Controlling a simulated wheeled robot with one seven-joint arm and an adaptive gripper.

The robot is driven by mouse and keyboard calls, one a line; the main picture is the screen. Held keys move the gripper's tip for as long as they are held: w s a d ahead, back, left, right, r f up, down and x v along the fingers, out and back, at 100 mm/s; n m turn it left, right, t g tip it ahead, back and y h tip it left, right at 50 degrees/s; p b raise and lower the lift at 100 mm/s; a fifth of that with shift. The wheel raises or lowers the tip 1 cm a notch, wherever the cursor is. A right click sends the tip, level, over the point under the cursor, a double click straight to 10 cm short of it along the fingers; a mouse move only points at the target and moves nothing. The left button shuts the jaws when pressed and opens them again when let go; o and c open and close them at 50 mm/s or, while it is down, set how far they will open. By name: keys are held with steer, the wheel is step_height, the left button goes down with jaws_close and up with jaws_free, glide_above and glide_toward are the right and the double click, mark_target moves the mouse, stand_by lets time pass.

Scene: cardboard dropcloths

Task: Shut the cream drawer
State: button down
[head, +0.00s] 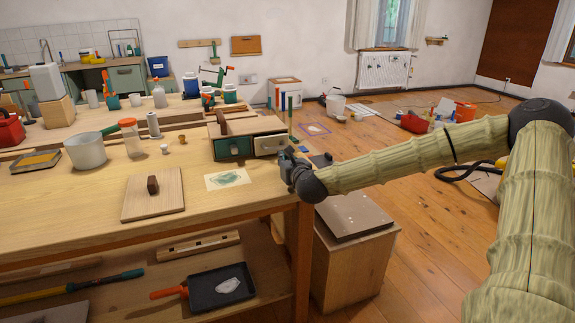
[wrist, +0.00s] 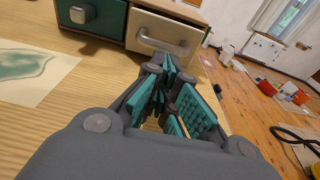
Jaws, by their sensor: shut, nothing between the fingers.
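The cream drawer (head: 270,144) is the right one of two drawers in a small wooden cabinet (head: 246,126) on the workbench. In the wrist view the cream drawer (wrist: 164,40) shows a pale front with a grey bar handle. Its front stands slightly forward of the cabinet in the head view. The dark green drawer (head: 233,147) is beside it on the left. My gripper (head: 288,158) is just in front of the cream drawer. In the wrist view my gripper (wrist: 168,75) has its teal-padded fingers together, empty, below the handle. I cannot tell whether they touch the drawer.
A sheet with a green print (head: 227,179) and a wooden board with a dark knob (head: 153,194) lie on the bench, left of my gripper. A wooden box (head: 350,258) stands on the floor beside the bench's right end. Open floor lies to the right.

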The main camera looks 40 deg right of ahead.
mark_target(276, 152)
steer(key=shift+x, duration=1.95)
steer(key=shift+w+f, duration=0.1)
steer(key=shift+b+x, duration=1.1)
steer(key=shift+x, duration=0.1)
steer(key=shift+w+d, duration=0.2)
steer(key=shift+w, duration=0.25)
steer(key=shift+r, duration=0.2)
